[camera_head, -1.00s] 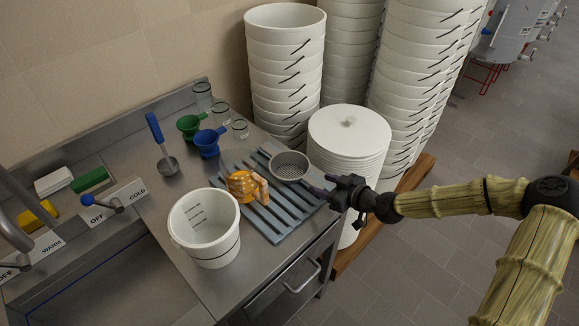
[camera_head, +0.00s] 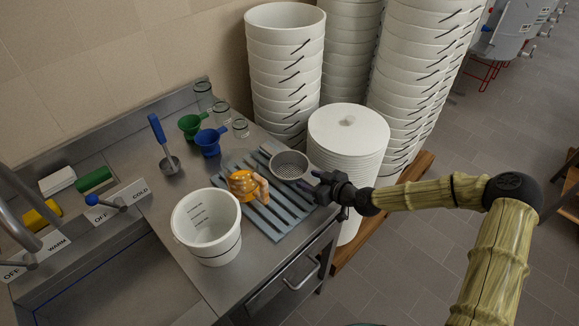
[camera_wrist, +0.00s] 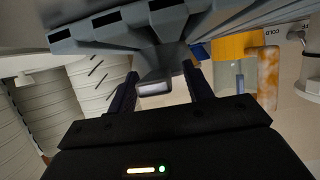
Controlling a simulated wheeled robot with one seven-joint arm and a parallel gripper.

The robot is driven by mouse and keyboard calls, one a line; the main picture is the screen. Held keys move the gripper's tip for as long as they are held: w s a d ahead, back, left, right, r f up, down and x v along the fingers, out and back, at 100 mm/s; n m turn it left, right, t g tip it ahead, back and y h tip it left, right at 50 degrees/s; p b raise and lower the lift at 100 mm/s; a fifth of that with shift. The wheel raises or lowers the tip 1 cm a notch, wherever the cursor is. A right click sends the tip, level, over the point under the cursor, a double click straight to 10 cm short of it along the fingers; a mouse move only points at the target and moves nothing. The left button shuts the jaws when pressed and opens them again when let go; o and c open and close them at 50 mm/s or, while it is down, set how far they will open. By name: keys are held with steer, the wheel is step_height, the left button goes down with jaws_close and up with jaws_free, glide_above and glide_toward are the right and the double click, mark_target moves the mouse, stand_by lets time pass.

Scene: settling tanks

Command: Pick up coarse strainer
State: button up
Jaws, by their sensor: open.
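The coarse strainer (camera_head: 289,165), a round metal sieve with a mesh bowl, lies at the back right end of the blue-grey slatted rack (camera_head: 277,232). My gripper (camera_head: 314,187) is open just to the right of and in front of the strainer, at the rack's right edge. In the wrist view the two dark fingers (camera_wrist: 163,92) stand apart, with a grey piece with a pale end between and beyond them. I cannot tell whether that piece is the strainer's handle or part of the rack. The strainer's mesh is not recognizable in the wrist view.
Blue (camera_head: 208,143) and green (camera_head: 191,126) funnels, a ladle (camera_head: 168,160) and glass jars stand behind. A lidded white stack (camera_head: 349,130) rises close behind my gripper.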

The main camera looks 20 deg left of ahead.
stand_by(0.3)
jaws_close()
steer(key=shift+r, duration=0.1)
step_height(320, 180, up, 10)
steer(key=b, duration=0.2)
stand_by(0.5)
stand_by(0.6)
